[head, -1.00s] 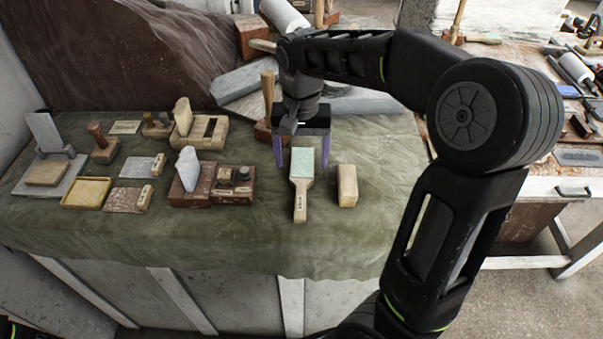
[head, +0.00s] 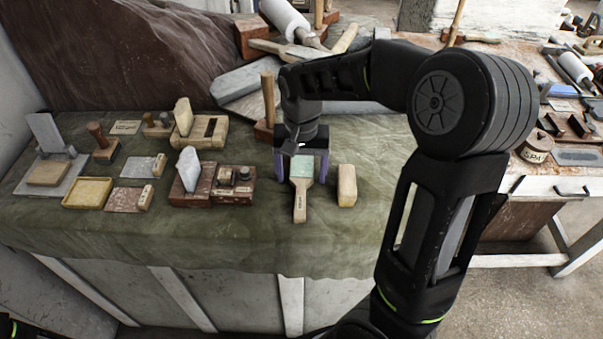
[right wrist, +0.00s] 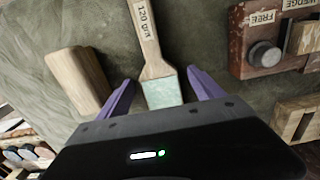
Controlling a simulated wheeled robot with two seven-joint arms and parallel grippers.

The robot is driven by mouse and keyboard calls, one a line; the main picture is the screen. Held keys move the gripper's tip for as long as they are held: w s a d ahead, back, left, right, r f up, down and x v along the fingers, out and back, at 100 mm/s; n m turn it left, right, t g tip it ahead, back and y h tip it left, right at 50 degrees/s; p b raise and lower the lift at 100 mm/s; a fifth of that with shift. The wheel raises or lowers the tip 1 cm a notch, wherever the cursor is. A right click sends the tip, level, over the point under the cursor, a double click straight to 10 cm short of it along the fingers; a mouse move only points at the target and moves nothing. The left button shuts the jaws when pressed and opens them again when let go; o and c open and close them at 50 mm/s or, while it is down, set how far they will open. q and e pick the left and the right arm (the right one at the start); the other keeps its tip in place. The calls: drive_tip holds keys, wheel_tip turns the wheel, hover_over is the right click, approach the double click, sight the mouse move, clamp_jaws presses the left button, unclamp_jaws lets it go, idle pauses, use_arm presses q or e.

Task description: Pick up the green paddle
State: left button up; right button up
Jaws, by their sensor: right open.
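The green paddle (head: 301,186) lies on the cloth-covered table, its wooden handle toward the table's front edge. Its pale green head (right wrist: 162,92) shows in the right wrist view, with the label "120 grit" on the handle. My right gripper (head: 301,180) is open, pointing down over the paddle's head. In the right wrist view its purple fingers (right wrist: 160,90) stand on either side of the green head, with a gap on each side. The far part of the head is hidden by the gripper body. My left gripper is not in view.
A tan block (head: 347,185) lies just right of the paddle. A brown wooden stand (head: 233,186) with knobs is to its left. Several trays and blocks fill the table's left part. The cloth (head: 300,245) in front of the paddle is clear.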

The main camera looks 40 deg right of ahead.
sight(302, 175)
drive_tip(key=c, duration=1.5)
drive_tip(key=shift+c, duration=0.2)
wheel_tip(302, 175, up, 10)
drive_tip(key=shift+b, duration=0.3)
drive_tip(key=o, duration=0.9)
drive_tip(key=c, duration=0.9)
